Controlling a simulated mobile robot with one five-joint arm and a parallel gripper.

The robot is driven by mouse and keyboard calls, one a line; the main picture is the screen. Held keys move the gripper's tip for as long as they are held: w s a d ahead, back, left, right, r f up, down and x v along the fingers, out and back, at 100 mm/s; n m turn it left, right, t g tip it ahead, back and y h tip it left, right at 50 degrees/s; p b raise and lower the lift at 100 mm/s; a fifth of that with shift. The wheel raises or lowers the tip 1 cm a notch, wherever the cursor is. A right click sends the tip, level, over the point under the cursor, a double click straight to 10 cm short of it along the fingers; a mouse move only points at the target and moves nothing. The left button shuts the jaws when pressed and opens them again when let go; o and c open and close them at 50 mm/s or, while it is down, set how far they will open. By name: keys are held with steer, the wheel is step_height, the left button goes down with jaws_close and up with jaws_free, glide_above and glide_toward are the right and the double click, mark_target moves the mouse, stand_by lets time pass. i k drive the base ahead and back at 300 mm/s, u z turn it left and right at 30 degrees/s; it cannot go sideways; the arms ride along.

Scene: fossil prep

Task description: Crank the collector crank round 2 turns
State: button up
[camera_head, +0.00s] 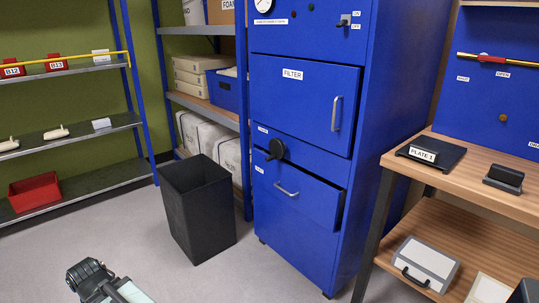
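The collector is a tall blue cabinet (308,105) standing right of the middle. A round black knob-like part (276,149) sits on its front, between the FILTER door and the drawer below; it looks like the collector crank. Its handle is too small to make out clearly. A black jointed part of my arm (88,276) shows at the bottom left, over the floor, well apart from the cabinet. No gripper fingers can be made out. Nothing of mine touches the crank.
A black bin (196,207) stands on the floor left of the cabinet. The drawer (296,190) below the crank is slightly open. A wooden workbench (462,160) stands at the right, shelves (70,137) at the left. The floor (215,278) before the cabinet is clear.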

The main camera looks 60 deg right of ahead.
mark_target(277, 149)
steer(key=i, duration=0.85)
steer(key=z, duration=0.05)
